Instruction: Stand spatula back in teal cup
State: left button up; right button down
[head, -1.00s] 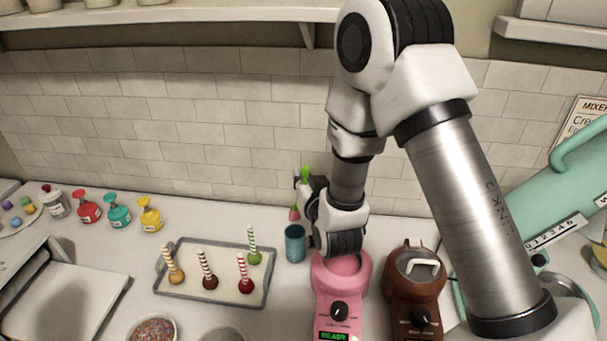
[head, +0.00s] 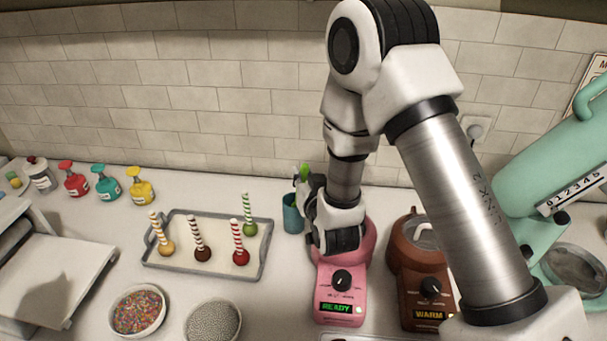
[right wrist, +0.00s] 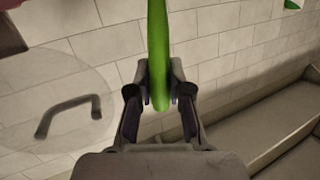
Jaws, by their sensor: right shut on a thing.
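The teal cup (head: 290,219) stands on the counter left of the pink pot, partly behind my right gripper. My right gripper (head: 302,184) is shut on the green handle of the spatula (head: 303,171), just above the cup's rim. In the right wrist view the green spatula (right wrist: 158,45) rises upright between the fingertips of my right gripper (right wrist: 160,88). My left gripper is not in view.
The pink pot (head: 342,283) and brown pot (head: 427,275) stand close to the right of the cup. A tray (head: 180,262) with several striped-stick treats lies to the left. Sprinkle bowls (head: 137,310) stand in front; a mint mixer (head: 560,160) is at right.

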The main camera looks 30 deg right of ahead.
jog(key=shift+f, duration=0.25)
jog(key=c, duration=1)
grip_release()
jog(key=shift+r, duration=0.15)
notch_tip(320, 180, up, 10)
jog(key=shift+f, duration=0.1)
jog(key=shift+f, duration=0.1)
